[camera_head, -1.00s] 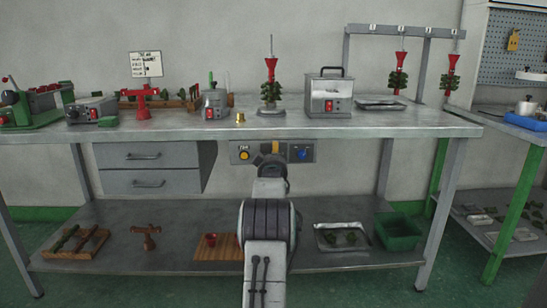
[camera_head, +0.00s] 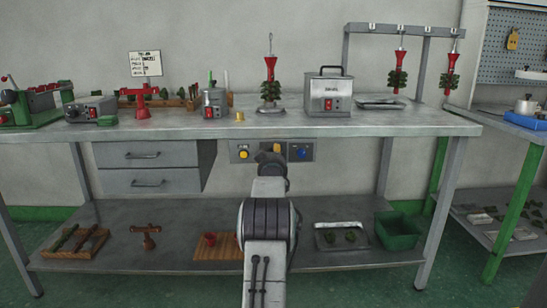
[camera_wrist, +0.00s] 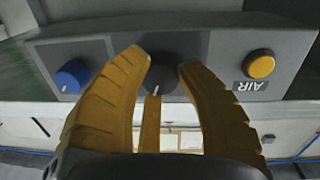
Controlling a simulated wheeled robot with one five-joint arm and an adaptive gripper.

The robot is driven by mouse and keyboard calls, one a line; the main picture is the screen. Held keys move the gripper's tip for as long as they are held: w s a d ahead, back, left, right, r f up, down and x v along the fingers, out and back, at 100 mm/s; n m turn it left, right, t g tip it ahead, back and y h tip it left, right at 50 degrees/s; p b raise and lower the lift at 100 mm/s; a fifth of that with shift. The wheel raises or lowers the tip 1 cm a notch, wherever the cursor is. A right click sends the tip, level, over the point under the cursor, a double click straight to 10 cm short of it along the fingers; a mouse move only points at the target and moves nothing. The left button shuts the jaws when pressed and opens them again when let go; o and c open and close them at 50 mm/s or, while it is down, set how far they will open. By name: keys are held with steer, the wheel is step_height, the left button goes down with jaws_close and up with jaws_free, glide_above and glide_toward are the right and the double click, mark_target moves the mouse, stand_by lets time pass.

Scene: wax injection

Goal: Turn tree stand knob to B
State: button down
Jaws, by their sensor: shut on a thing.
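The control panel (camera_wrist: 210,60) under the bench top carries a dark round knob (camera_wrist: 157,82) in its middle. My gripper (camera_wrist: 164,72) has its yellow fingers on either side of this knob and is shut on it. A small light mark shows on the knob's lower edge; any letters around it are hidden or unreadable. In the head view, my gripper (camera_head: 271,150) is at the panel and its arm hides much of the knob. A red and green tree (camera_head: 269,86) stands upright on a small stand on the bench above.
A yellow button (camera_wrist: 261,65) marked AIR and a blue knob (camera_wrist: 72,76) flank the dark knob, clear of the fingers. The bench top (camera_head: 180,130) is just above the panel. Drawers (camera_head: 148,168) stand to the left; the lower shelf (camera_head: 110,225) holds several items.

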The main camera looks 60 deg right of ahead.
steer(key=c, duration=2)
jaws_free()
steer(key=shift+w+a+r+m+b, duration=0.1)
steer(key=shift+r+m+b, duration=0.15)
steer(key=shift+m, duration=0.75)
steer(key=shift+w+r+m+b, duration=0.1)
steer(key=shift+r+m, duration=0.1)
steer(key=shift+m, duration=0.8)
steer(key=o, duration=1.2)
steer(key=shift+f, duration=0.25)
steer(key=shift+s, duration=0.15)
steer(key=v, duration=1.1)
steer(key=shift+a, duration=0.4)
steer(key=shift+s+r, duration=0.1)
steer(key=shift+s, duration=0.1)
